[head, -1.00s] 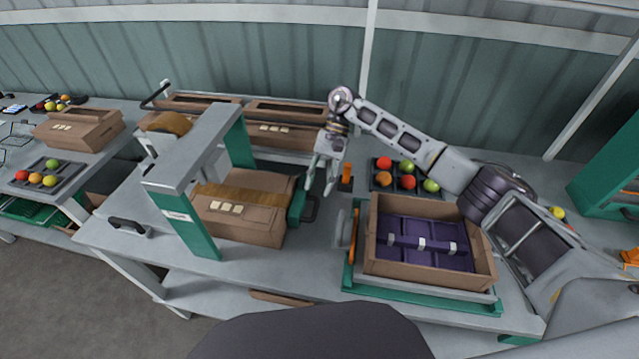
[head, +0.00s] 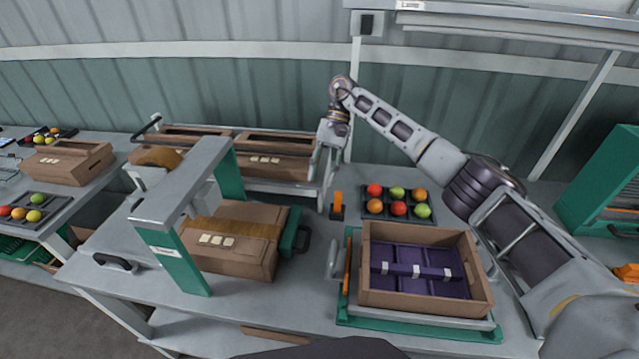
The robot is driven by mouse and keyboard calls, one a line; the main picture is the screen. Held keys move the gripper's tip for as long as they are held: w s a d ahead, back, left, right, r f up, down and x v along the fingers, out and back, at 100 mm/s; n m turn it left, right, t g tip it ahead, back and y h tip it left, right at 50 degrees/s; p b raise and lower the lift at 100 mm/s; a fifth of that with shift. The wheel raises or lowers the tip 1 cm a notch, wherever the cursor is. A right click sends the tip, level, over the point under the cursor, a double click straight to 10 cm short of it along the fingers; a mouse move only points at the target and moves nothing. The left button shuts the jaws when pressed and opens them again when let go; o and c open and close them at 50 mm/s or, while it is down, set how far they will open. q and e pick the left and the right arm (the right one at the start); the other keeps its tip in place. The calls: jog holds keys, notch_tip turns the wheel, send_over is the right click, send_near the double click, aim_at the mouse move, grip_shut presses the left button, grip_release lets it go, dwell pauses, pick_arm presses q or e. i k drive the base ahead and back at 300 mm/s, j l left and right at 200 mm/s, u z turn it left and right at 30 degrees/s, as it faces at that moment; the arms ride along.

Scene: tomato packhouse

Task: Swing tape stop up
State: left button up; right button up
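The taping station is a grey and green arch (head: 190,180) over a closed brown carton (head: 225,262) with brown tape along its top. At the carton's right end stands a green plate with a dark handle (head: 302,238), which looks like the tape stop. It is low, against or very near the carton; contact cannot be told. My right gripper (head: 319,188) hangs fingers down behind and above this plate, apart from it. Its fingers look spread and hold nothing visible. My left gripper is out of view.
An open carton with purple dividers (head: 372,290) sits on a green-edged stand at right, with an orange bar beside it. A small orange upright piece (head: 337,203) and a dark tomato tray (head: 394,216) stand behind. Cartons on a rack (head: 240,186) fill the back.

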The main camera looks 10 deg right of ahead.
aim_at(286, 248)
jog(key=k, duration=1.5)
